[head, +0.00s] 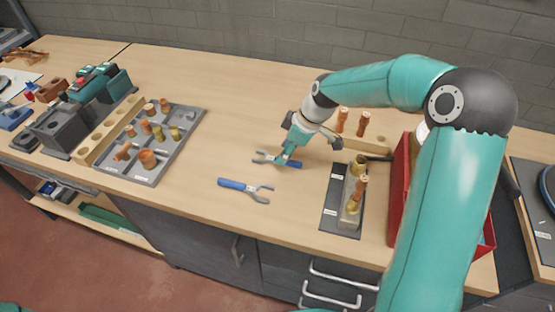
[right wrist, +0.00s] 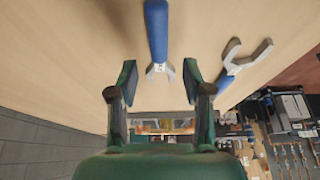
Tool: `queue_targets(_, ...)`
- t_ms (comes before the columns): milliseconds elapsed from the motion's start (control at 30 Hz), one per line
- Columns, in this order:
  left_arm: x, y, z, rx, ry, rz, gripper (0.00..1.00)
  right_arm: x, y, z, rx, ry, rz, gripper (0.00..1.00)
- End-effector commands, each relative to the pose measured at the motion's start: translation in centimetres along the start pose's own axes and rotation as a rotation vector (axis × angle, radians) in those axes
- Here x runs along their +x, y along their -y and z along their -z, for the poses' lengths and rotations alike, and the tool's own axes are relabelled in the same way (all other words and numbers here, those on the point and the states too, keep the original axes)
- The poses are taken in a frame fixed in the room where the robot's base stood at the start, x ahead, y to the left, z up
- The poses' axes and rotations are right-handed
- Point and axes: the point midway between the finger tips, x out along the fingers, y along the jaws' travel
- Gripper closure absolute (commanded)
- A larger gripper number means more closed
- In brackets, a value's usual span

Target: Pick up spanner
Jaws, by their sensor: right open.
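Two spanners with blue handles and grey open-ended jaws lie flat on the wooden bench. The rear spanner (head: 291,164) is partly hidden under my right gripper (head: 283,158); its grey jaw points left. The front spanner (head: 235,184) lies nearer the bench's front edge, its jaw pointing right. In the right wrist view, my right gripper (right wrist: 158,92) is open, with nothing held between its fingers. The rear spanner (right wrist: 157,35) lines up with the gap, its jaw just beyond the fingertips. The front spanner (right wrist: 235,65) is off to the right. My left gripper is out of view.
A grey tray of copper and brass fittings (head: 190,119) stands left. A dark plate with a fitting block (head: 329,217) is right of the spanners, and a red bin (head: 398,190) is farther right. A wooden block with copper pieces (head: 372,148) is behind. Bench between tray and spanners is clear.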

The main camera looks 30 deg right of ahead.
Motion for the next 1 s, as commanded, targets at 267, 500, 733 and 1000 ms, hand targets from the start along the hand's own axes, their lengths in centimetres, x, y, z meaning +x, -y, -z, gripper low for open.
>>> queue_targets(267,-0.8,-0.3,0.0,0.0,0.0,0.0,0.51,3.0,-0.1,-0.3,0.002,0.001,0.001,0.51)
queue_targets(500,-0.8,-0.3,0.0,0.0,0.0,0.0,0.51,3.1,-0.1,-0.3,0.002,0.0,-0.001,0.52)
queue_targets(733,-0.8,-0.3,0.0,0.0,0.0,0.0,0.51,3.1,-0.1,-0.4,0.001,0.001,-0.001,0.91)
queue_targets(1000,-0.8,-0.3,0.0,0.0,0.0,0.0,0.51,3.0,-0.1,-0.3,0.001,0.0,-0.002,1.0)
